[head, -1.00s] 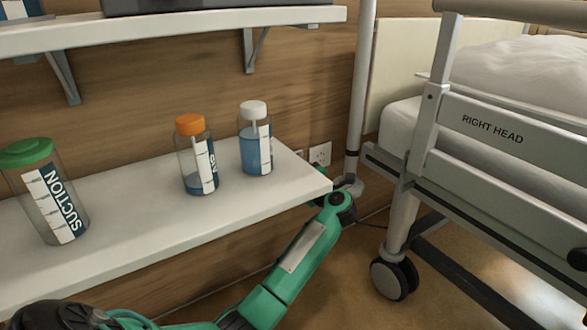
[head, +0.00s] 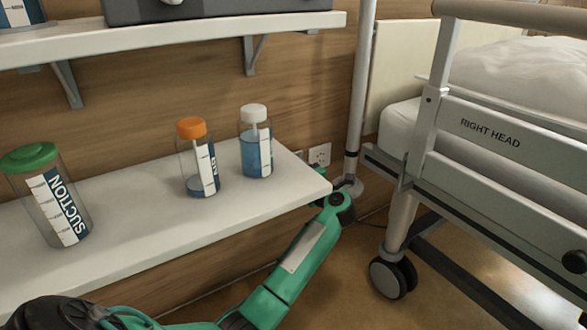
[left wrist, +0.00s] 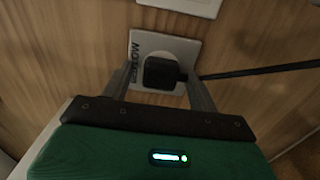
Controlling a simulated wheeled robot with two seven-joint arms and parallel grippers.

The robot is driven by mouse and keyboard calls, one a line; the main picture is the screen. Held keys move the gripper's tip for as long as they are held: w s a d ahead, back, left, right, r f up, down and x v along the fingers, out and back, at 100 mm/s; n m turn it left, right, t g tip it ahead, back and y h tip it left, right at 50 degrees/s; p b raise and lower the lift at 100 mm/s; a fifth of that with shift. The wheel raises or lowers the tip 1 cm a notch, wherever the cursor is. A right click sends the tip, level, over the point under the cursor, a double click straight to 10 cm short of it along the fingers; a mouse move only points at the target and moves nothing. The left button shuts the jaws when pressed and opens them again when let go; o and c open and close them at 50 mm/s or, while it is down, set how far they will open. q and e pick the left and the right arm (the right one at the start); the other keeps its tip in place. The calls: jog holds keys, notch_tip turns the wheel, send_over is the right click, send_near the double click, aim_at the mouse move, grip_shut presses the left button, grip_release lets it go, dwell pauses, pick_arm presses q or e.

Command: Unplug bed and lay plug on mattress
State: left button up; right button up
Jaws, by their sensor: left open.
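In the left wrist view a black plug (left wrist: 162,73) sits in a white wall socket (left wrist: 185,48) marked with dark lettering. Its dark cable (left wrist: 260,70) runs off to the right. My left gripper (left wrist: 159,82) is open, with one finger on each side of the plug; I cannot tell if they touch it. In the head view my left arm reaches under the shelf end, and its gripper and the plug are hidden there. The mattress (head: 400,118) lies on the bed at the right, under white bedding (head: 520,70). My right gripper is not in view.
The lower shelf (head: 130,225) holds a green-lidded suction jar (head: 48,195), an orange-capped bottle (head: 198,160) and a white-capped bottle (head: 256,142). A vertical pole (head: 360,90) stands between shelf and bed. The bed rail (head: 490,135) and a caster (head: 392,278) are right of my arm.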

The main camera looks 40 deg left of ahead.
pick_arm(q)
jog(key=c, duration=1.3)
jog(key=p+v, duration=0.3)
jog(key=v, duration=0.3)
dwell(0.3)
dwell(0.5)
